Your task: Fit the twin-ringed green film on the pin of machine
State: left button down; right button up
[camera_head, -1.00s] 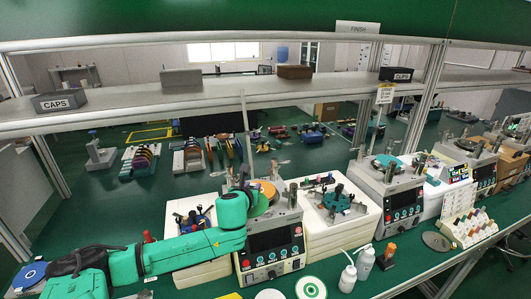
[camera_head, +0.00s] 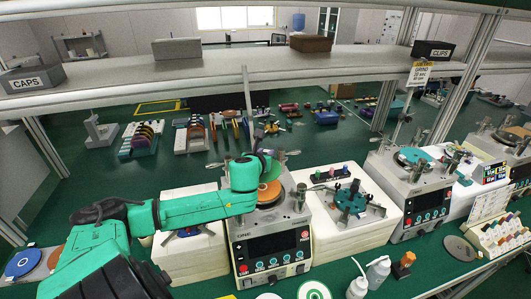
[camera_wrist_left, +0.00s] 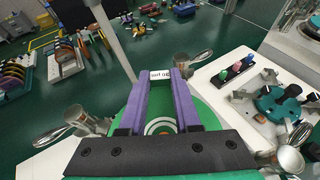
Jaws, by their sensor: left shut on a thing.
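My left gripper (camera_wrist_left: 160,78) has its purple fingers shut, with a small white label between their tips. A green film (camera_wrist_left: 203,122) with pale rings around its centre lies under the fingers in the left wrist view. In the head view the film's green edge (camera_head: 272,166) shows beside my left wrist, over the machine marked ONE (camera_head: 270,240). An orange disc (camera_head: 269,193) lies on that machine's top. The machine's pin is hidden, and I cannot tell whether the film touches it. My right gripper is not in view.
Another green disc with a white ring (camera_head: 314,291) lies at the front of the bench. White bottles (camera_head: 376,272) stand to its right. A white block with a teal fixture (camera_head: 350,200) and another machine (camera_head: 412,185) stand right of machine ONE. A shelf (camera_head: 240,67) spans overhead.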

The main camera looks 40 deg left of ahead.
pick_arm(q)
jog(key=f, duration=0.1)
jog(key=w+f+b, duration=0.1)
jog(key=f, duration=0.1)
jog(key=f+b, duration=0.1)
jog(key=shift+w+a+f, duration=0.2)
jog(key=shift+a+f, duration=0.05)
jog(key=shift+a, duration=0.1)
jog(key=shift+s+d+f+b, duration=0.15)
jog(key=shift+f+b, duration=0.15)
jog(key=shift+b, duration=0.05)
jog(key=shift+s+d+f, duration=0.1)
jog(key=shift+s+f, duration=0.2)
jog(key=shift+f, duration=0.1)
jog(key=shift+w, duration=0.2)
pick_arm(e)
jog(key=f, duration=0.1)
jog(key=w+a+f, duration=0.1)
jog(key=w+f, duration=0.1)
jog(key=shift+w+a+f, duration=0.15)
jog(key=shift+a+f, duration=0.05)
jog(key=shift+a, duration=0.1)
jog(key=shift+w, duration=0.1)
pick_arm(q)
jog(key=shift+s, duration=0.1)
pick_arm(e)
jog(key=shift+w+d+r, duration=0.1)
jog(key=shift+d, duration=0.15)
